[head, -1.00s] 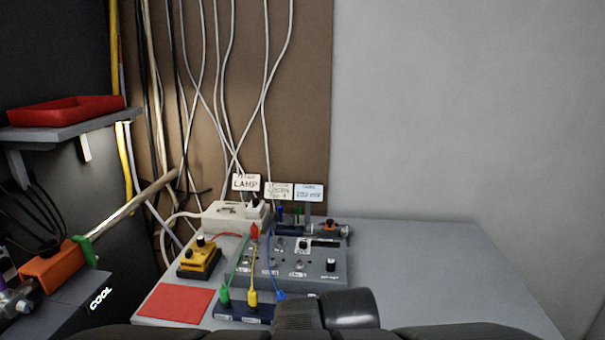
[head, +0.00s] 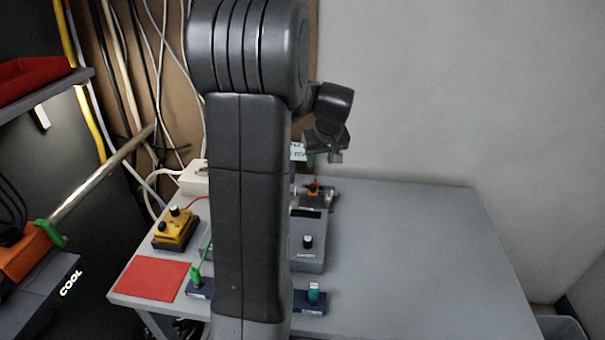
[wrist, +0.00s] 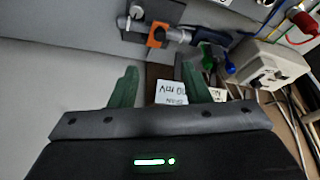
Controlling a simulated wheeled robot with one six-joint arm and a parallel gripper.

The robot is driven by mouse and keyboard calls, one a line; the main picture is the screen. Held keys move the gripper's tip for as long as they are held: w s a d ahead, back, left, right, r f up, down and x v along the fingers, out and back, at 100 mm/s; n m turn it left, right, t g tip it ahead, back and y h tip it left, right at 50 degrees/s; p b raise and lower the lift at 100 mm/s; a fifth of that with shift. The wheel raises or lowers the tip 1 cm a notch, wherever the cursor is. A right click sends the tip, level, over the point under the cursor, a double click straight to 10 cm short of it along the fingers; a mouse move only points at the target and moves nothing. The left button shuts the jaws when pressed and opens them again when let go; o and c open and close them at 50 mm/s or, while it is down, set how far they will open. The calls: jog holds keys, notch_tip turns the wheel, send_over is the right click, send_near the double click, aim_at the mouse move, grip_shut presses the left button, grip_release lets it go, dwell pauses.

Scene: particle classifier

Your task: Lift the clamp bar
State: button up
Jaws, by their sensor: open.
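A small fixture with an orange block (head: 314,188) and a metal rod sits at the back of the grey table; I take it to hold the clamp bar. In the wrist view the orange block (wrist: 157,35) sits on the silver rod, beyond my fingers near the top. Which part is the bar is hard to tell. My gripper (head: 335,157) is above and slightly right of the fixture, apart from it. In the wrist view its green fingers (wrist: 158,72) are spread, with nothing held between them.
My arm hides the middle of the table. A yellow box (head: 175,229), a red mat (head: 150,278) and a grey control box (head: 308,250) lie around it. A white socket box (wrist: 272,68) with cables stands near the fixture. The table's right side is clear.

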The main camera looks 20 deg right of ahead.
aim_at(313, 186)
jog(key=x, duration=1.3)
jog(key=shift+f+p, duration=0.3)
jog(key=shift+p, duration=0.1)
grip_shut()
